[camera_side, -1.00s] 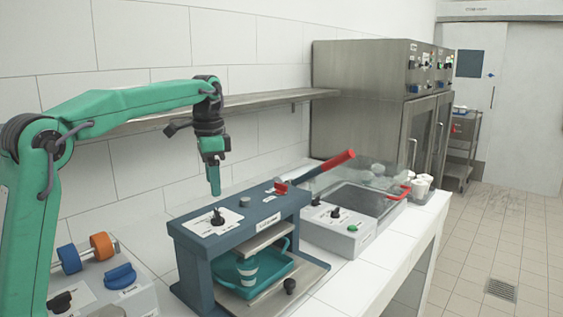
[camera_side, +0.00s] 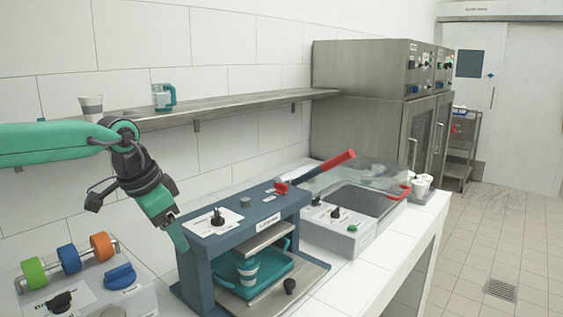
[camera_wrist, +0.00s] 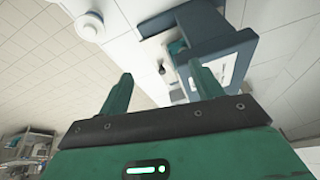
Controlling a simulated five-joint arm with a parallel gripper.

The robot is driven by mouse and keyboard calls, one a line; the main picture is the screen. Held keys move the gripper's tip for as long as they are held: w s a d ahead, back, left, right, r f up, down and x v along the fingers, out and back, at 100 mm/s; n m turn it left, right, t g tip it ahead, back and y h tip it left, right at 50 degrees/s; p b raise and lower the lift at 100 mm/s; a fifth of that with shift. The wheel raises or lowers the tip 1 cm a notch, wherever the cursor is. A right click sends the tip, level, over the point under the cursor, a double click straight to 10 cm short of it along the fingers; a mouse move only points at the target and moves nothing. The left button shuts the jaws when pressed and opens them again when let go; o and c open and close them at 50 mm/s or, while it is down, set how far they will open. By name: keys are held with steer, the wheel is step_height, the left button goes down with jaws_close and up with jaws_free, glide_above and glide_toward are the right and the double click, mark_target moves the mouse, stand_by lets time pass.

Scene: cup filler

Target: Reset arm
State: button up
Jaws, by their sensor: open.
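My gripper (camera_side: 176,232) hangs tilted at the left end of the blue press-like machine (camera_side: 240,215) in the side view. In the wrist view my gripper (camera_wrist: 160,90) has its two green fingers apart with nothing between them. The blue machine also shows in the wrist view (camera_wrist: 222,45), beyond the right finger. A striped cup (camera_side: 247,270) sits on a teal tray (camera_side: 280,268) inside the machine. I cannot tell from the side view whether the fingertip touches the machine.
A control box (camera_side: 105,285) with coloured rollers stands at the lower left. A cup (camera_side: 91,107) and a teal-handled jug (camera_side: 163,97) stand on the wall shelf (camera_side: 230,105). A grey device (camera_side: 340,235) with a clear lid stands right of the machine.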

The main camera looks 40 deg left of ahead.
steer(key=s+d+f+n+t, duration=0.1)
steer(key=s+f, duration=0.5)
steer(key=s, duration=0.1)
steer(key=shift+d+f+n+t, duration=0.15)
steer(key=shift+d+n+t, duration=0.15)
steer(key=shift+d+n, duration=0.1)
